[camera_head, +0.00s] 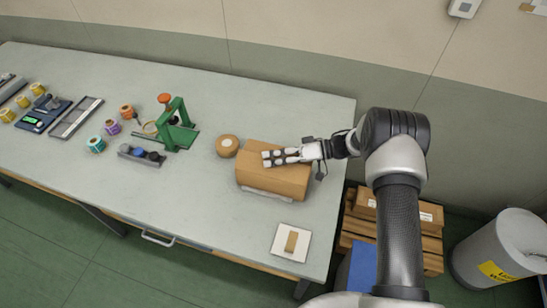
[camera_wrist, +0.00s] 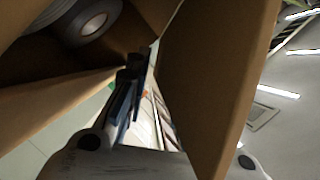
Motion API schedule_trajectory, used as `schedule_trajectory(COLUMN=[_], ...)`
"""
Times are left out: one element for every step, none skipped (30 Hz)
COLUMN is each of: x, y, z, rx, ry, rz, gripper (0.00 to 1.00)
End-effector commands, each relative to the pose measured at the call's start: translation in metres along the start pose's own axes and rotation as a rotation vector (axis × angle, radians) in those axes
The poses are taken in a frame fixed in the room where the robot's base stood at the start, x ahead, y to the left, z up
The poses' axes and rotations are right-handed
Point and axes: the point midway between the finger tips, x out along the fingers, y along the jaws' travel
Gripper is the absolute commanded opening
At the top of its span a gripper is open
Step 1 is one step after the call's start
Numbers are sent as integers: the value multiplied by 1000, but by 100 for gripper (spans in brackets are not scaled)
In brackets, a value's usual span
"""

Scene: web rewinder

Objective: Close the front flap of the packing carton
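The brown packing carton (camera_head: 272,184) stands near the right end of the table. In the head view, my gripper (camera_head: 280,157) lies across its upper rear part, fingers pointing left. In the wrist view, brown cardboard panels fill much of the picture, and one large panel (camera_wrist: 205,75) stands right of my dark fingers (camera_wrist: 135,72). That panel hides part of my gripper, so I cannot tell how far apart the fingers are. I cannot tell which panel is the front flap. A pale roll (camera_wrist: 86,22) shows inside the carton.
A brown roll (camera_head: 227,146) sits just left of the carton. A white pad with a tan block (camera_head: 291,241) lies at the table's front right. A green stand (camera_head: 176,127) and a grey tray (camera_head: 141,155) are further left. Boxes and a grey bin (camera_head: 500,248) stand right.

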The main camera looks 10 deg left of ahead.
Motion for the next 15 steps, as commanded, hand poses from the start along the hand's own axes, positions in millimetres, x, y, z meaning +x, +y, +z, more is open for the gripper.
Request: schedule_trajectory(x=[0, 0, 0, -1, -2, -5, -8, -11, -17, -22, -28, -37, -43, -50, -59], y=[0, 0, 0, 0, 0, 0, 0, 0, 1, 0, 1, 1, 1, 1, 1], z=[0, 0, 0, 0, 0, 0, -1, -1, -1, -1, -1, -1, -1, -1, -1], rx=[0, 0, 0, 0, 0, -1, -1, -1, 0, 0, 0, 0, -1, -2, -1], ry=[0, 0, 0, 0, 1, 1, 2, 3, 3, 3, 3, 4, 4, 4, 4], rz=[0, 0, 0, 0, 1, 1, 1, 2, 2, 2, 2, 4, 3, 3, 4], gripper=[23, 23, 23, 23, 23, 23, 23, 23, 23, 23, 23, 23, 23, 23, 23])
